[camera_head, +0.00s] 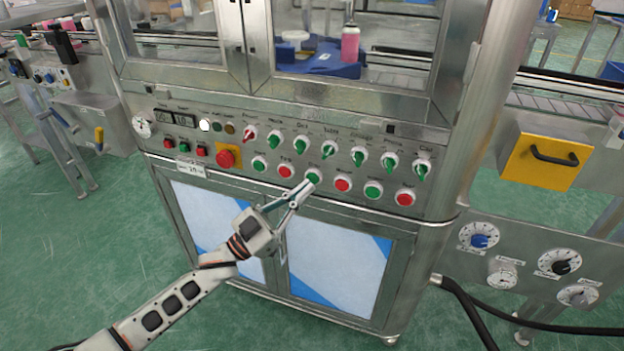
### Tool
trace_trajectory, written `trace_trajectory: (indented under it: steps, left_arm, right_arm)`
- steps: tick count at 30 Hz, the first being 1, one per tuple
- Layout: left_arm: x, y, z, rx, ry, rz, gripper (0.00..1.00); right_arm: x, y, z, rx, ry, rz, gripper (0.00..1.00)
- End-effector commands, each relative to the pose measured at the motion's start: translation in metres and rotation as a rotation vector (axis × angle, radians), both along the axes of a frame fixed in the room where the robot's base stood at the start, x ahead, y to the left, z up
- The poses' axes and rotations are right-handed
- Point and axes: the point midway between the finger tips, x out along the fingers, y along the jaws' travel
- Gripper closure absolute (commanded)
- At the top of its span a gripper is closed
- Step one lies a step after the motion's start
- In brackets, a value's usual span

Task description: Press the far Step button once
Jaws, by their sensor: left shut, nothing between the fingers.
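The control panel (232,132) of the machine carries a lower row of round push buttons, alternating green and red. The labels above them are too small to read surely, so I cannot tell which one is Step. My left gripper (304,188) is shut and empty. Its fingertips are at the lower edge of the third button, a green one (313,175), and overlap it slightly in the picture. I cannot tell whether they touch it. A red button (342,184) is just right of the fingertips, and another red button (286,171) is to the left. My right gripper is not in view.
A row of rotary switches (330,149) sits above the buttons. A red emergency stop (225,158) on a yellow plate is at the left. Below are cabinet doors (335,268). A yellow box (545,160) with a handle is at the right. The green floor in front is open.

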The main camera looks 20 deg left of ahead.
Motion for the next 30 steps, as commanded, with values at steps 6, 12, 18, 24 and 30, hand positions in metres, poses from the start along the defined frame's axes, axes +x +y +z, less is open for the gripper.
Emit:
trace_trajectory:
  steps: [6,12,18,24,30]
  left_arm:
    - [-0.0001,0.0001,0.0000,0.000,0.000,0.000,1.00]
    - [0.0001,0.0001,-0.0001,0.000,0.000,0.000,1.00]
    - [0.0051,-0.0001,-0.0005,0.000,0.000,0.000,1.00]
    - [0.0086,-0.0004,-0.0003,-0.001,0.001,0.000,1.00]
    - [0.0085,-0.0003,0.0001,0.000,0.000,0.000,1.00]
  right_arm:
    - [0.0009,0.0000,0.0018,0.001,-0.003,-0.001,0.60]
    - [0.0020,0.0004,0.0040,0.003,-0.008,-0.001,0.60]
    - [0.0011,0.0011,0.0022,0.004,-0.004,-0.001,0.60]
    - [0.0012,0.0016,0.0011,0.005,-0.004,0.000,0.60]
    - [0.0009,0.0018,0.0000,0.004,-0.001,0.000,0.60]
